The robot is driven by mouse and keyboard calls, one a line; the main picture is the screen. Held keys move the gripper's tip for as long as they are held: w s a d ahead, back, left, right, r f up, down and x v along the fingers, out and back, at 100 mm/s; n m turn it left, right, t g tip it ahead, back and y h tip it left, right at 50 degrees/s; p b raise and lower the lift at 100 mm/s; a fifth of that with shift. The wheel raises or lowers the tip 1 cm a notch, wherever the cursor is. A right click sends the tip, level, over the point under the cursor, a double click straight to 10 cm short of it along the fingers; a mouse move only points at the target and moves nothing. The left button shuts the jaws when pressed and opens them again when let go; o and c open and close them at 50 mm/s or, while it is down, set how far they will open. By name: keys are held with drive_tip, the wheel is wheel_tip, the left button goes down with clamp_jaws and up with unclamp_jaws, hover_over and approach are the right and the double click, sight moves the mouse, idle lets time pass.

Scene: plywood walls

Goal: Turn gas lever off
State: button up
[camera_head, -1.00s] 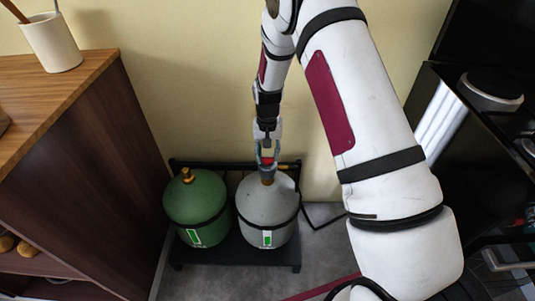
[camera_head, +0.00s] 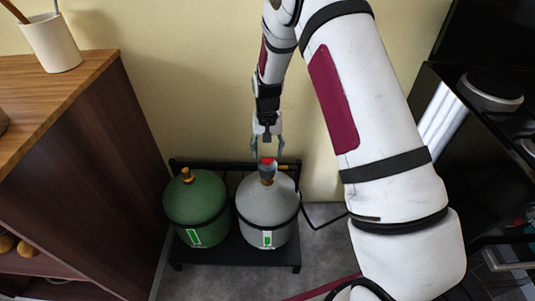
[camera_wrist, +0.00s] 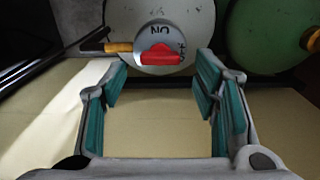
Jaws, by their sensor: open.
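The gas lever is a small red handle (camera_head: 267,161) on top of the grey gas bottle (camera_head: 265,208). In the wrist view the red lever (camera_wrist: 161,55) lies roughly level across a round grey valve. Upside-down "ON" lettering shows above it; a partial marking at its right is too small to read. My gripper (camera_head: 267,147) is open and empty, just above the lever. In the wrist view its teal-padded fingers (camera_wrist: 160,85) are spread, with the lever beyond their tips and apart from them.
A green gas bottle (camera_head: 195,210) stands left of the grey one on a black stand (camera_head: 240,257). A wooden cabinet (camera_head: 85,170) is at the left and a dark stove unit (camera_head: 425,85) at the right. A hose (camera_head: 325,222) runs right from the stand.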

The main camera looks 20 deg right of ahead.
wheel_tip(320, 180, up, 10)
idle(0.3)
drive_tip(key=shift+f, duration=0.1)
drive_tip(key=s+r+n, duration=0.2)
drive_tip(key=s+r, duration=1.6)
drive_tip(key=r, duration=0.1)
drive_tip(key=s+r+n, duration=0.1)
drive_tip(key=s+n, duration=0.1)
drive_tip(key=s, duration=2.2)
wheel_tip(320, 180, up, 20)
drive_tip(key=t+p, duration=0.4)
drive_tip(key=p, duration=1.4)
drive_tip(key=shift+r, duration=0.15)
